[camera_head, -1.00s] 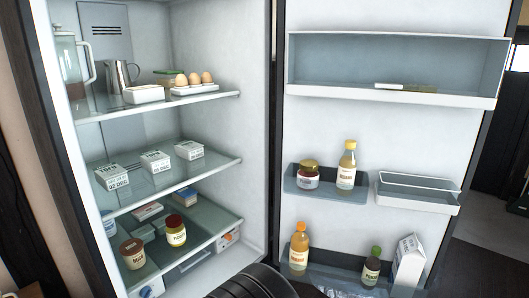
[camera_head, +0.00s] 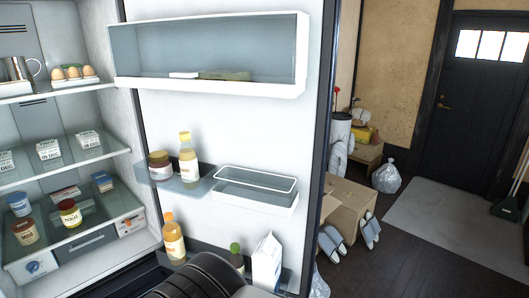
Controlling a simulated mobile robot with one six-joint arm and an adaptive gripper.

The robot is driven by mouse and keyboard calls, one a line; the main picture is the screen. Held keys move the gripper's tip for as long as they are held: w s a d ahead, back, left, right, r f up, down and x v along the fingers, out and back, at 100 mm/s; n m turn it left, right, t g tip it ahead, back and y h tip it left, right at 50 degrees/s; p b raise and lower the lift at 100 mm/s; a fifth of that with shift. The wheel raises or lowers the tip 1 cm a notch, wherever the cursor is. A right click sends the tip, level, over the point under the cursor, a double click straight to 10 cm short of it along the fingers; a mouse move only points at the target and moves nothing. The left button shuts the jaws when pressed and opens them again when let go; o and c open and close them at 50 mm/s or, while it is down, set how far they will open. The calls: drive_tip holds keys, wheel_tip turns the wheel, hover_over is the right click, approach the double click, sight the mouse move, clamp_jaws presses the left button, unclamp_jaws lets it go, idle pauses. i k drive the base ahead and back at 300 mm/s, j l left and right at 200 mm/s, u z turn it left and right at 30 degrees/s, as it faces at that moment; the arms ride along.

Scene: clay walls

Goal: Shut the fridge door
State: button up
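The fridge door (camera_head: 235,123) stands open, its inner side facing me, filling the middle of the view. Its dark outer edge (camera_head: 325,110) shows at the right and its hinge side meets the cabinet at the left. The fridge interior (camera_head: 60,115) is open at the left, with glass shelves of eggs, tofu boxes and jars. A dark rounded part of my arm shows at the bottom centre, in front of the lower door bin. My gripper is not in view.
The door holds a long top bin (camera_head: 210,85), an empty tray (camera_head: 256,187) and bottles (camera_head: 187,160). Right of it stand a cardboard box (camera_head: 348,208), slippers (camera_head: 331,243) and a plastic bag (camera_head: 387,176). The dark floor at the right (camera_head: 400,265) is clear before a mat (camera_head: 440,225) and a black house door (camera_head: 490,110).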

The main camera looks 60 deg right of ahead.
sight(283, 128)
drive_tip(key=k+l+u, duration=0.15)
drive_tip(key=l, duration=0.3)
drive_tip(key=k+l+u, duration=0.15)
drive_tip(key=l, duration=0.35)
drive_tip(key=l+u, duration=0.2)
drive_tip(key=l, duration=0.25)
drive_tip(key=k+l+u, duration=0.15)
drive_tip(key=l, duration=0.25)
drive_tip(key=k+l+u, duration=0.15)
drive_tip(key=k+l, duration=0.15)
drive_tip(key=k+l+u, duration=0.15)
drive_tip(key=l, duration=0.35)
drive_tip(key=k, duration=0.05)
